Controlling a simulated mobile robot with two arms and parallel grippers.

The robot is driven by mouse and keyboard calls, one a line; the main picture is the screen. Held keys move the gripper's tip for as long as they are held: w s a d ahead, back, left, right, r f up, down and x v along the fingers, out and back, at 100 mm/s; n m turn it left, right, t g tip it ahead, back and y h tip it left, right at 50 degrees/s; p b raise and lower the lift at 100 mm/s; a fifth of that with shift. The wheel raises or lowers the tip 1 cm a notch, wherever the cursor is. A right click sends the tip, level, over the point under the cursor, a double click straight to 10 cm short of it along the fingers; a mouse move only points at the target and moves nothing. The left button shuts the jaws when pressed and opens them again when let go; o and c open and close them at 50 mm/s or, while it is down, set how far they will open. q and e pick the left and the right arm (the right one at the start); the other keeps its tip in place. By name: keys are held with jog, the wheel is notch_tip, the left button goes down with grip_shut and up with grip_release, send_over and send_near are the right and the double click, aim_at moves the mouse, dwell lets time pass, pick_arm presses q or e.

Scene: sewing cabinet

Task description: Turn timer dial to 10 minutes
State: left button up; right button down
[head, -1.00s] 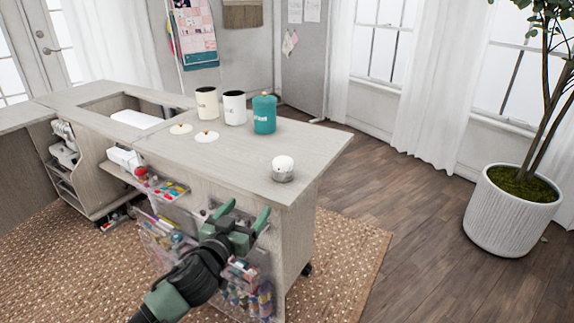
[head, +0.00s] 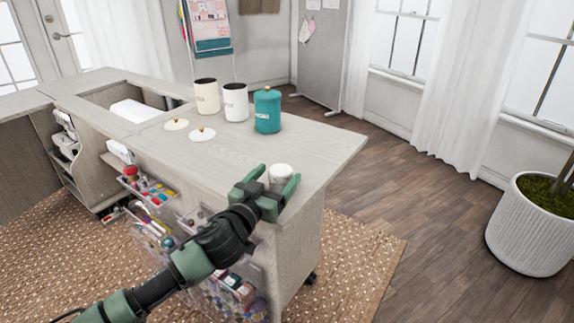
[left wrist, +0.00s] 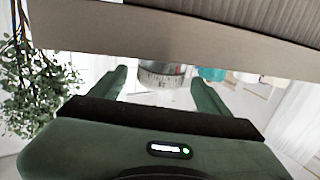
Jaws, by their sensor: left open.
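The timer (head: 281,170) is a small round piece with a white top, near the front right corner of the cabinet top (head: 325,142). My left gripper (head: 275,178) is open at the cabinet's front edge. In the head view its green fingertips show on either side of the timer, and the gripper hides the timer's lower part. In the left wrist view, which looks upside down, the timer's band with scale marks (left wrist: 160,78) shows between the fingers, apart from both. The numbers are too small to read. My right gripper is not in view.
A teal canister (head: 267,112), a white canister (head: 235,103) and a cream canister (head: 207,97) stand behind the timer. Two pale lids (head: 202,134) lie on the top. Clear bins with sewing supplies (head: 150,189) hang on the cabinet front. A potted plant (head: 535,235) stands at right.

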aim_at(289, 168)
pick_arm(q)
jog(key=x, duration=0.4)
jog(key=shift+w+d+f+b, duration=0.1)
jog(key=shift+w+f+b, duration=0.05)
jog(key=shift+b, duration=0.15)
jog(key=shift+w+d, duration=0.2)
jog(key=shift+w, duration=0.2)
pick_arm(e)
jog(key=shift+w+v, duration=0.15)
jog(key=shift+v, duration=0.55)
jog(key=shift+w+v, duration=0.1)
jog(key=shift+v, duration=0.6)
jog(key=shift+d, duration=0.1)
